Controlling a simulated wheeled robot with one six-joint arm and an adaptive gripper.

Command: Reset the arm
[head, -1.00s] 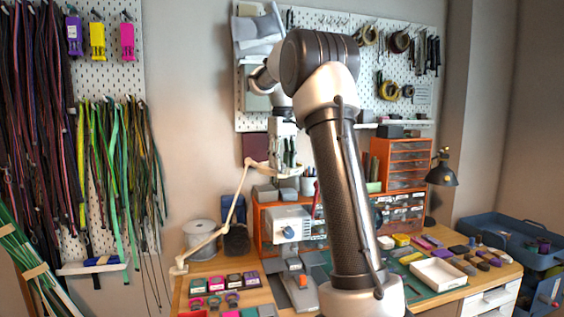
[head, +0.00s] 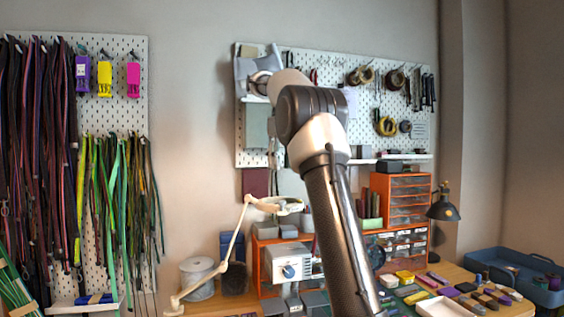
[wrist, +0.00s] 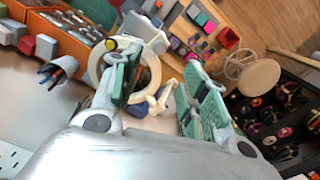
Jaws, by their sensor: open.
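My gripper (wrist: 165,102) is open in the wrist view, with its two green-padded fingers wide apart and nothing held between them. A white ring magnifier lamp (wrist: 94,70) shows beyond and partly behind the left finger. My arm rises through the middle of the head view and bends away toward the wall. My fingers cannot be made out clearly in the head view.
The pegboard with tools (head: 310,75) is behind my arm. The lamp's jointed stand (head: 232,250) and orange drawers (head: 405,182) stand on the workbench (head: 215,306). Cords (head: 35,160) hang at left. A stool (wrist: 257,78) and dark spool rack (wrist: 270,135) are at right in the wrist view.

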